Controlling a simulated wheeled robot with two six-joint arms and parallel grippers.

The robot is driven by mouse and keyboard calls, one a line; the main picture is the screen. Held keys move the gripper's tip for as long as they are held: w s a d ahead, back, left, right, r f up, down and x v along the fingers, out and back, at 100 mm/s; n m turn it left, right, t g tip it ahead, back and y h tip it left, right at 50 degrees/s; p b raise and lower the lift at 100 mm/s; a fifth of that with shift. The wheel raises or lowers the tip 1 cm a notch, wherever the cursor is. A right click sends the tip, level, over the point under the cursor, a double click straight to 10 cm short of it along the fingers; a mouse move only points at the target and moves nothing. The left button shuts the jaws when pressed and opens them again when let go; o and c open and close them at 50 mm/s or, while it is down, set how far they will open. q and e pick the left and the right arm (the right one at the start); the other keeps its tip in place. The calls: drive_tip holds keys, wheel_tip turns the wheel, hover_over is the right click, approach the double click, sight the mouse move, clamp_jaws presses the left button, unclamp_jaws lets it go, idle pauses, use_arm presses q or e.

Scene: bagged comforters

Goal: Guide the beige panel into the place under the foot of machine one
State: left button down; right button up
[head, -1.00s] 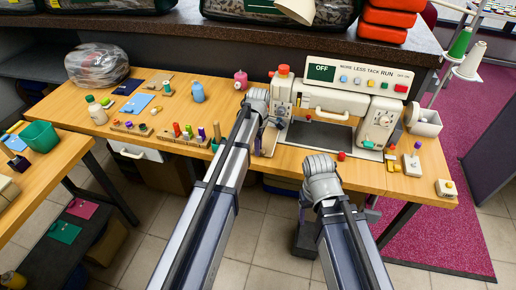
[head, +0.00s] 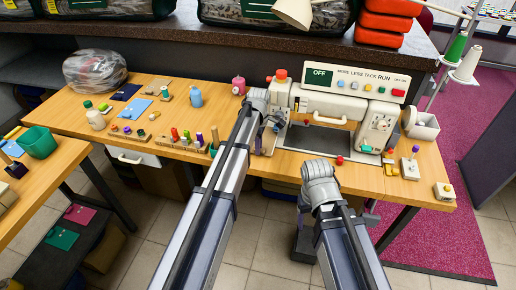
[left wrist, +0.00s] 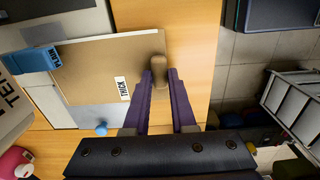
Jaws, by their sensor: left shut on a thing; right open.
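The beige panel (left wrist: 105,75), with a white label reading THICK, lies flat in the left wrist view. A rounded brown knob (left wrist: 158,72) stands at its right edge. My left gripper (left wrist: 161,85) has its purple fingers either side of this knob, shut on it. A blue part (left wrist: 38,59), perhaps the foot, is over the panel's far left corner. My right gripper (head: 304,240) hangs before the table, empty.
The wooden table (head: 70,103) holds bottles, pegs and blue cards left of the machine. A red knob (head: 339,159) sits at the front edge. In the left wrist view, a blue knob (left wrist: 101,129) is near the panel.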

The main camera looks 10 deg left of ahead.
use_arm(q)
drive_tip(key=shift+f, duration=0.15)
idle(0.3)
drive_tip(key=c, duration=0.7)
unclamp_jaws()
drive_tip(key=shift+o, duration=0.5)
drive_tip(key=o, duration=0.6)
drive_tip(key=shift+r+p, duration=3.4)
drive_tip(key=shift+r, duration=0.15)
